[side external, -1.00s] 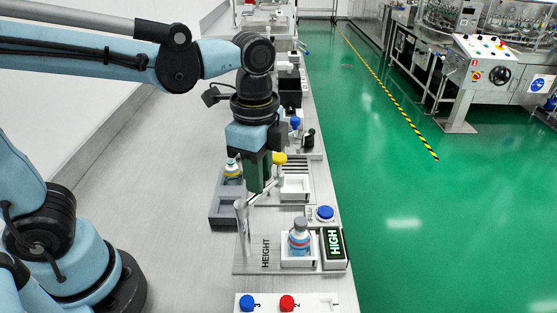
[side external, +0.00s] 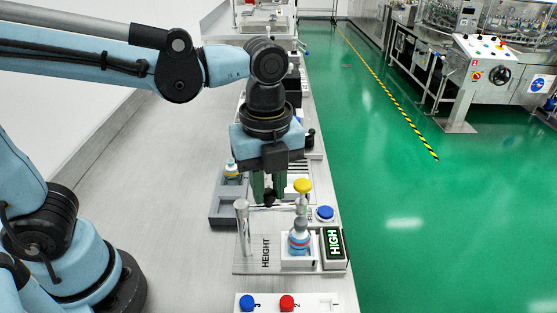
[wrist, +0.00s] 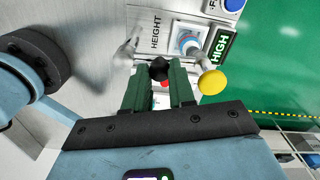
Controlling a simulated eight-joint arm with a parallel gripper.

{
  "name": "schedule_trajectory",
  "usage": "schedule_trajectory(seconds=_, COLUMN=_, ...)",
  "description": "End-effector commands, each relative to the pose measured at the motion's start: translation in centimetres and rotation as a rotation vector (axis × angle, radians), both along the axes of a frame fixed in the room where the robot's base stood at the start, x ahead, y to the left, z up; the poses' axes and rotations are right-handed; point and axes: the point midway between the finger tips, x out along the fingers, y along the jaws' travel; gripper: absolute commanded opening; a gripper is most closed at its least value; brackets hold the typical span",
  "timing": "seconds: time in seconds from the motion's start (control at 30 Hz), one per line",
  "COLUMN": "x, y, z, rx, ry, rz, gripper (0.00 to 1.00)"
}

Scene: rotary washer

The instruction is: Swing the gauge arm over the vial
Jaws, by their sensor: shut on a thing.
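The height gauge's silver post (side external: 242,225) stands at the left of a plate marked HEIGHT. Its arm reaches right from the post and carries a yellow-topped plunger (side external: 303,187), which appears above the vial (side external: 299,240). The vial is upright in a white holder, with a grey cap and blue-and-white body. My gripper (side external: 268,196) is shut on the arm's black knob (wrist: 158,69), between post and plunger. In the wrist view the yellow top (wrist: 212,82) is right of my fingers, and the vial (wrist: 188,42) is partly visible beyond. The exact gap between plunger and cap is unclear.
A lit HIGH display (side external: 334,244) stands right of the vial, with a blue button (side external: 325,213) behind it. A grey tray (side external: 230,207) with another vial (side external: 231,168) lies behind left. A panel with blue and red buttons (side external: 287,302) is in front.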

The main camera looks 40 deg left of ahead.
Motion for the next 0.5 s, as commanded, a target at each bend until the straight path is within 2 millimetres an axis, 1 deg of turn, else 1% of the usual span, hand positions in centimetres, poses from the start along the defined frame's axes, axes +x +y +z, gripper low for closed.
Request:
schedule_trajectory(seconds=0.2, x=-0.17, y=-0.27, z=0.09, rx=0.0, ry=-0.001, rz=-0.07, gripper=0.0)
schedule_trajectory(seconds=0.5, x=-0.26, y=-0.36, z=0.1, rx=-0.001, ry=0.0, rz=-0.093, gripper=0.0)
